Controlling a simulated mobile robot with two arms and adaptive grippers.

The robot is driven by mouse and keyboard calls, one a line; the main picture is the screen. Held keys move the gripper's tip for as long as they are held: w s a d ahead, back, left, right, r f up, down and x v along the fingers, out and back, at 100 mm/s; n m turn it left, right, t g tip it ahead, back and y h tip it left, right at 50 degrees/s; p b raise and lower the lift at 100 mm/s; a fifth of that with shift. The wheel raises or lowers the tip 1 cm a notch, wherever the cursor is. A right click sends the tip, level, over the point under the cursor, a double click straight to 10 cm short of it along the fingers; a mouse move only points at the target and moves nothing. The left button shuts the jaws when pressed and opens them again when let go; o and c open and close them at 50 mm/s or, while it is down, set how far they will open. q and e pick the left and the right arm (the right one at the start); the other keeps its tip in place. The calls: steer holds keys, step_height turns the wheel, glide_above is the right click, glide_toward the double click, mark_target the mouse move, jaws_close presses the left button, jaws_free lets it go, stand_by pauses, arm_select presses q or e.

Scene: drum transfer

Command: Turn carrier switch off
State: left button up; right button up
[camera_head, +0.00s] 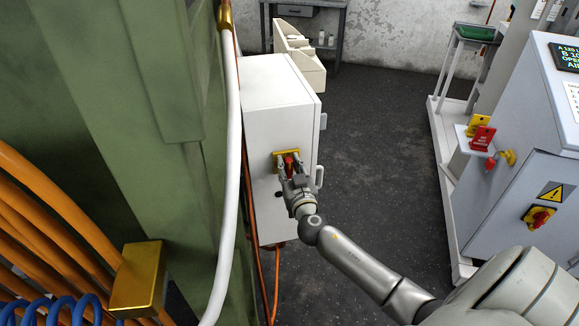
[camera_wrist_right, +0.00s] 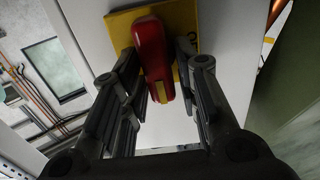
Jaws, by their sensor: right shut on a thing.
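The carrier switch is a red handle (camera_head: 288,159) on a yellow plate (camera_head: 279,154), on the front of a white box (camera_head: 265,95) left of centre in the head view. In the right wrist view the red handle (camera_wrist_right: 152,50) sticks out from the yellow plate (camera_wrist_right: 184,20), with its narrow end toward the camera. My right gripper (camera_head: 291,174) is at the handle, its fingers on both sides and shut on it. In the wrist view the fingers of the gripper (camera_wrist_right: 160,62) partly hide the plate's edges. My left gripper is not in view.
A green column (camera_head: 120,90) with a white pipe (camera_head: 230,190) stands close on the left. Orange hoses (camera_head: 60,215) and a yellow block (camera_head: 138,280) are at lower left. A grey cabinet (camera_head: 500,215) with another red-yellow switch (camera_head: 540,217) stands right. Dark floor (camera_head: 385,150) between is clear.

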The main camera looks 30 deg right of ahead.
steer(key=shift+n, duration=0.4)
steer(key=n+b, duration=0.1)
steer(key=n, duration=0.2)
steer(key=shift+a+f+b, duration=0.15)
steer(key=shift+a+b, duration=0.05)
steer(key=shift+b, duration=0.15)
steer(key=n, duration=0.4)
steer(key=shift+w+a+f+b, duration=0.1)
steer(key=shift+w+a+b, duration=0.1)
steer(key=shift+b, duration=0.2)
steer(key=n, duration=0.6)
steer(key=f+n, duration=0.1)
steer(key=n, duration=0.2)
steer(key=shift+a+n, duration=0.25)
steer(key=shift+n, duration=0.45)
steer(key=o, duration=0.8)
